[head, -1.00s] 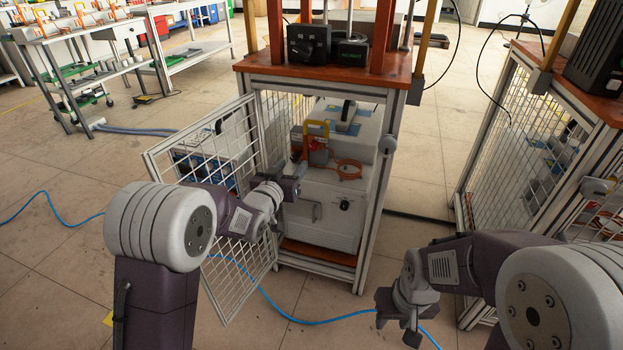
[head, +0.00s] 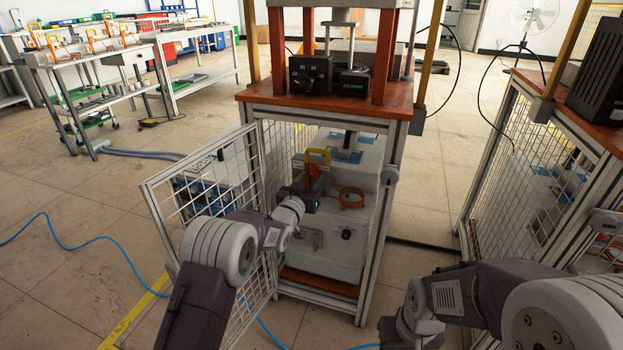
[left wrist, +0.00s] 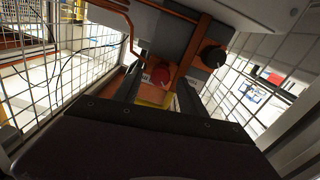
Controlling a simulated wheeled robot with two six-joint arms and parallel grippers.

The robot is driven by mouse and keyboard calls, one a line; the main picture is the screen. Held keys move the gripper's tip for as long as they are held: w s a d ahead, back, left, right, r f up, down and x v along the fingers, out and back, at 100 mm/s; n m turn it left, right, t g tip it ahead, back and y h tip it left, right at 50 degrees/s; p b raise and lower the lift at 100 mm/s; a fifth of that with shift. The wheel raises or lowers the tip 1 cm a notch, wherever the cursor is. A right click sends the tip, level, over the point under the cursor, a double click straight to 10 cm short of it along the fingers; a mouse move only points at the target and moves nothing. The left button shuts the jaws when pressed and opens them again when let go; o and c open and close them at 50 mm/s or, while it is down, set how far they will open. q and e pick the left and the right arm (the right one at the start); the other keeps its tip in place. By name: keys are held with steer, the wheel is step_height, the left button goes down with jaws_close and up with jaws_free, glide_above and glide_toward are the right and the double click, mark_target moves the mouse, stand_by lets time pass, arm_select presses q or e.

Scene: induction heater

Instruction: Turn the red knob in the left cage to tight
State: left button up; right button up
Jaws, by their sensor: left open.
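The left cage (head: 393,200) stands in the middle of the head view with its mesh door (head: 165,215) swung open to the left. Inside is a white machine (head: 340,243) with a red part under a yellow handle (head: 318,153). My left gripper (head: 310,200) is inside the door opening, in front of that red part. In the left wrist view, the round red knob (left wrist: 160,76) shows between the two dark, spread fingers of my left gripper (left wrist: 157,92), with no visible grip on it. My right gripper (head: 398,338) is partly cut off at the bottom edge; its jaws are unclear.
An orange coil (head: 349,197) sits right of the red part. The cage frame and mesh door flank my left arm closely. A second cage (head: 530,170) stands at the right. A blue hose (head: 75,238) lies on the floor at the left.

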arm_select(q)
steer(key=shift+w, duration=0.1)
jaws_close()
steer(key=shift+m, duration=0.3)
steer(key=m+p, duration=0.1)
steer(key=m, duration=0.2)
steer(key=shift+d+r+m, duration=0.1)
steer(key=shift+m, duration=0.3)
steer(key=m, duration=0.8)
steer(key=shift+d+m+p, duration=0.1)
steer(key=shift+m+p, duration=0.25)
steer(key=shift+m, duration=0.05)
steer(key=shift+f+m+y, duration=0.2)
steer(key=shift+m+y, duration=0.2)
steer(key=shift+m, duration=1.7)
